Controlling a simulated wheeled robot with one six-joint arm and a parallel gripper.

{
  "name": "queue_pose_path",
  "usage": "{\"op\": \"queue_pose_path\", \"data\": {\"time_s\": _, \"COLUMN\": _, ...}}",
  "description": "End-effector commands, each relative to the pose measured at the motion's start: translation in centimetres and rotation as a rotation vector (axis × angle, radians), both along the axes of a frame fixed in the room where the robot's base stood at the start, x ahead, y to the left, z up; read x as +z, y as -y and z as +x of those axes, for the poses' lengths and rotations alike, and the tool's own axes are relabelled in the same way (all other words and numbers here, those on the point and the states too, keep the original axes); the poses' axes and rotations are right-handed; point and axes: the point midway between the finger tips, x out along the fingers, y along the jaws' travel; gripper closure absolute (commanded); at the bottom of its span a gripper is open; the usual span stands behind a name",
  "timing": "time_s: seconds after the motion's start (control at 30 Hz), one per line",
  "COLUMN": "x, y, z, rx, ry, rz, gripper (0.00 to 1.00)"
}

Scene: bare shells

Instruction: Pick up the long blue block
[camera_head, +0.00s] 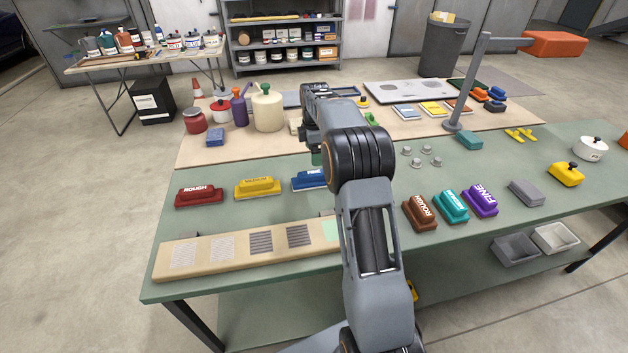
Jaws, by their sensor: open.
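A long blue block (309,180) with white lettering lies on the green bench top, in line with a red and a yellow block of similar shape. My forearm hides its right end. My gripper (318,120) is at the far end of my arm, above the bench and beyond the blue block in the picture. It is open; its fingers are small and largely hidden by my wrist, so I cannot tell exactly where the tips are. No contact with the blue block shows.
A red block (199,195) and a yellow block (257,187) lie left of the blue one. A long beige board (240,248) lies in front. Brown (420,212), teal (451,206) and purple (480,201) blocks lie right of my arm. Bottles and a jug (267,108) stand behind.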

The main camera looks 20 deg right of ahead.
Motion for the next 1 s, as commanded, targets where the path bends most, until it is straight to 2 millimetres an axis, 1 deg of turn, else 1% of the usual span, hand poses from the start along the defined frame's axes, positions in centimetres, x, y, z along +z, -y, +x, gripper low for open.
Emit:
{"op": "queue_pose_path", "data": {"time_s": 0.03, "x": -1.0, "y": 0.0, "z": 0.0, "rx": 0.000, "ry": -0.003, "rz": 0.001, "gripper": 0.17}}
{"op": "queue_pose_path", "data": {"time_s": 0.2, "x": -3.8, "y": 0.0, "z": 0.0, "rx": -0.001, "ry": -0.002, "rz": 0.000, "gripper": 0.17}}
{"op": "queue_pose_path", "data": {"time_s": 0.33, "x": -5.0, "y": 0.0, "z": 0.0, "rx": -0.001, "ry": 0.000, "rz": 0.000, "gripper": 0.17}}
{"op": "queue_pose_path", "data": {"time_s": 0.57, "x": -6.3, "y": -0.1, "z": 0.0, "rx": -0.001, "ry": 0.000, "rz": 0.000, "gripper": 0.17}}
{"op": "queue_pose_path", "data": {"time_s": 0.8, "x": -9.5, "y": -0.1, "z": 0.1, "rx": -0.002, "ry": 0.000, "rz": 0.000, "gripper": 0.17}}
{"op": "queue_pose_path", "data": {"time_s": 0.9, "x": -10.4, "y": -0.1, "z": 0.1, "rx": -0.002, "ry": 0.001, "rz": 0.000, "gripper": 0.17}}
{"op": "queue_pose_path", "data": {"time_s": 1.0, "x": -10.8, "y": -0.1, "z": 0.1, "rx": -0.002, "ry": 0.001, "rz": 0.000, "gripper": 0.17}}
